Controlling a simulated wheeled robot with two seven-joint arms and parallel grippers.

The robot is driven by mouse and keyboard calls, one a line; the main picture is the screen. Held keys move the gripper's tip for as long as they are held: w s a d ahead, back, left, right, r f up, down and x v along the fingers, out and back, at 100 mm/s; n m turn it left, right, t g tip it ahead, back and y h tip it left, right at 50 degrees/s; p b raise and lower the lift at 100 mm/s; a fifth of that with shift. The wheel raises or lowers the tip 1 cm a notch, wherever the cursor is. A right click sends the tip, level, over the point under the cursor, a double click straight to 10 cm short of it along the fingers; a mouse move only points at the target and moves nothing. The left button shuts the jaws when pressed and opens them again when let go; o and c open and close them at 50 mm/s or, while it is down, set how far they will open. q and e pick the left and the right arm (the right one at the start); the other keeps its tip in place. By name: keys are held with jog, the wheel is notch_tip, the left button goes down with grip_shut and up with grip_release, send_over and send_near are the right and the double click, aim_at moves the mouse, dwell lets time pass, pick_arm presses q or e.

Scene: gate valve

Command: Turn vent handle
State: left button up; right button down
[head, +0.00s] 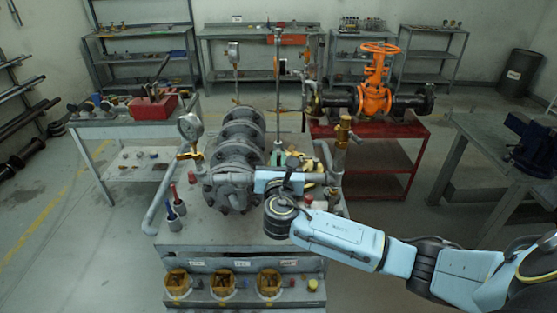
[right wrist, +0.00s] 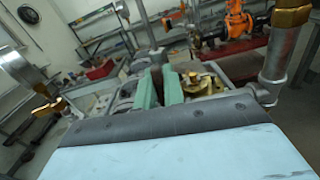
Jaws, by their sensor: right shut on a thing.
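My right gripper (head: 285,160) reaches in from the right over the grey flanged valve assembly (head: 235,160) on the workbench. Its green fingers also show in the right wrist view (right wrist: 159,88), close together with a narrow dark strip between them. The gripper is shut on what appears to be the vent handle, mostly hidden by the fingers and wrist. Yellow brass fittings (right wrist: 207,84) lie just right of the fingers. My left gripper is not in view.
A pressure gauge (head: 189,126) stands left of the valve, and a brass-topped pipe (head: 342,135) rises on the right. An orange gate valve (head: 375,85) stands on a red table behind. Screwdrivers (head: 176,200) and a red knob (head: 308,199) are near the bench front.

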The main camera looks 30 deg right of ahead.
jog(key=shift+m, duration=0.4)
jog(key=m+b, duration=0.1)
jog(key=m, duration=0.3)
jog(key=shift+f, duration=0.15)
jog(key=m+b, duration=0.1)
jog(key=m, duration=0.2)
jog(key=shift+d+m, duration=0.1)
jog(key=shift+m, duration=0.2)
jog(key=m+b, duration=0.2)
jog(key=m, duration=0.3)
jog(key=shift+s+f+b, duration=0.1)
jog(key=shift+f+b, duration=0.05)
jog(key=shift+b, duration=0.25)
jog(key=shift+m+b, duration=0.7)
jog(key=shift+m, duration=1.3)
jog(key=c, duration=1.5)
grip_release()
